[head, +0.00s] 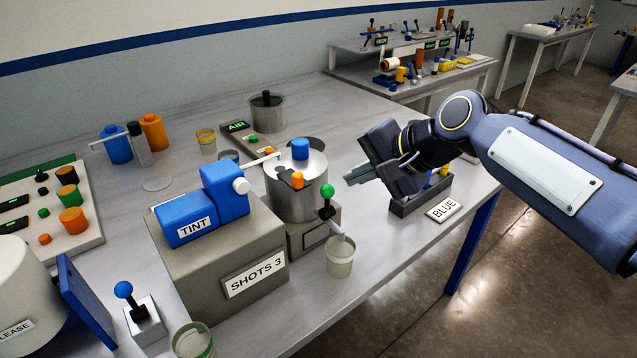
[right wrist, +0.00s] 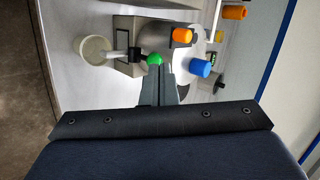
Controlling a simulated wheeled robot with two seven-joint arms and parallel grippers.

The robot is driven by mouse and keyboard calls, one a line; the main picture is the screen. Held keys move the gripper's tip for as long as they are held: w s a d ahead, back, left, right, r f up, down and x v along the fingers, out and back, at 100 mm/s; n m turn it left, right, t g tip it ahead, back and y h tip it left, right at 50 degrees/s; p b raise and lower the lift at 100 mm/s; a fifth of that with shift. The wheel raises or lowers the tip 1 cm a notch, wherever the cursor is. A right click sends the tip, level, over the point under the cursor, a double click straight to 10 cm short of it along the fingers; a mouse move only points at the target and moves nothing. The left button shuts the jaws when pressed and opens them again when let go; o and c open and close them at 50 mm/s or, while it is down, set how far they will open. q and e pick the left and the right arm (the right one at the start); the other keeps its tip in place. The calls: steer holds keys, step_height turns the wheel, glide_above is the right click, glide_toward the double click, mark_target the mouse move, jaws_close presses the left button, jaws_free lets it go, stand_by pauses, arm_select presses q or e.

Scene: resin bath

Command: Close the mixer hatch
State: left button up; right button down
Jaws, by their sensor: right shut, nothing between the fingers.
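The mixer is a steel pot (head: 297,201) on a grey base in the middle of the bench. On its top are a blue knob (head: 300,149) and an orange knob (head: 297,180); they also show in the right wrist view as blue (right wrist: 200,67) and orange (right wrist: 182,35). I cannot tell which part is the hatch or how far open it is. A green-ball lever (head: 327,191) stands on the mixer's front. My right gripper (head: 347,178) is shut and empty, just right of the pot and apart from it. My left gripper is out of view.
A clear cup (head: 340,257) stands below the mixer's spout. The TINT and SHOTS 3 unit (head: 222,250) is close on the left. A dark tray (head: 420,198) and a BLUE label (head: 444,209) lie right, near the bench edge. A lidded pot (head: 267,113) stands behind.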

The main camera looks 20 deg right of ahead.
mark_target(302, 185)
steer(key=shift+w+a+f+p, duration=0.25)
steer(key=shift+w+a+f, duration=0.6)
steer(key=shift+w, duration=0.4)
steer(key=shift+w+a+f+p, duration=0.2)
steer(key=shift+w+a+f, duration=0.7)
steer(key=shift+w, duration=0.35)
steer(key=shift+w+a+f+p, duration=0.25)
steer(key=shift+w+a+f, duration=0.45)
steer(key=shift+w+a, duration=0.4)
steer(key=shift+w+d, duration=0.1)
steer(key=shift+d, duration=0.05)
